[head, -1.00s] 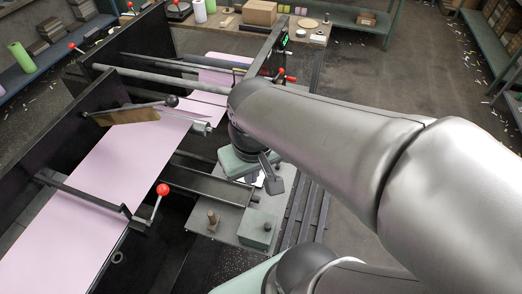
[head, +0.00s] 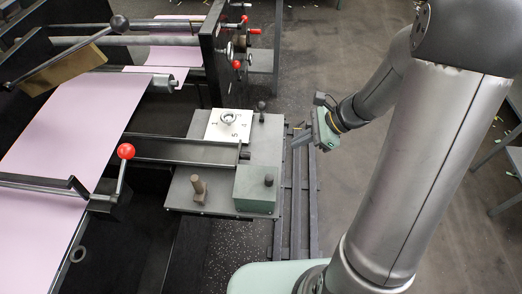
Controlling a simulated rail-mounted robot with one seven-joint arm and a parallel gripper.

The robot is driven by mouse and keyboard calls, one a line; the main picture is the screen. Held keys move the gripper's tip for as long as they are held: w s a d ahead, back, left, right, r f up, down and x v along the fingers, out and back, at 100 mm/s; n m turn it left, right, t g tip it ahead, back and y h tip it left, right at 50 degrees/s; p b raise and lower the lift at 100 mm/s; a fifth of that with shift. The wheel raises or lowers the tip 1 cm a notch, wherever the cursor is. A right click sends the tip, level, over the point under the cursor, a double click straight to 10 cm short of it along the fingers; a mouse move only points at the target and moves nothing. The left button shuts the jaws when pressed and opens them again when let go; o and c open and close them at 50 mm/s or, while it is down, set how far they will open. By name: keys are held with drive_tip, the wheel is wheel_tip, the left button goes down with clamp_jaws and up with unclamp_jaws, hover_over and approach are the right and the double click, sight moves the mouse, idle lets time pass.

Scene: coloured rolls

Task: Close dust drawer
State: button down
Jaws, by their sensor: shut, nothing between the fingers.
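A long dark tray-like part (head: 185,151), possibly the dust drawer, runs from beside the pink sheet across a grey plate (head: 225,207). A short upright piece stands at its right end. I cannot tell for sure that it is the drawer, or how far out it is. My gripper (head: 293,139) has a green body and dark fingers. It is shut and empty, to the right of the plate and apart from the tray. It points left over the dark rails.
On the plate are a white numbered dial (head: 229,124), a bronze peg (head: 198,187), a green block (head: 255,190) and a thin dark knob (head: 262,108). A red-knobbed lever (head: 126,152) stands left of them by the pink sheet (head: 75,135).

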drive_tip(key=shift+m, duration=0.4)
drive_tip(key=x, duration=1.1)
drive_tip(key=shift+w+d+f+b, duration=0.2)
drive_tip(key=shift+w+f+b, duration=0.1)
drive_tip(key=shift+f+b, duration=0.1)
drive_tip(key=shift+w+a+r, duration=0.1)
drive_tip(key=shift+a, duration=0.5)
drive_tip(key=shift+w+a+r, duration=0.1)
drive_tip(key=shift+a, duration=0.55)
drive_tip(key=shift+w+a, duration=0.1)
drive_tip(key=shift+a, duration=0.4)
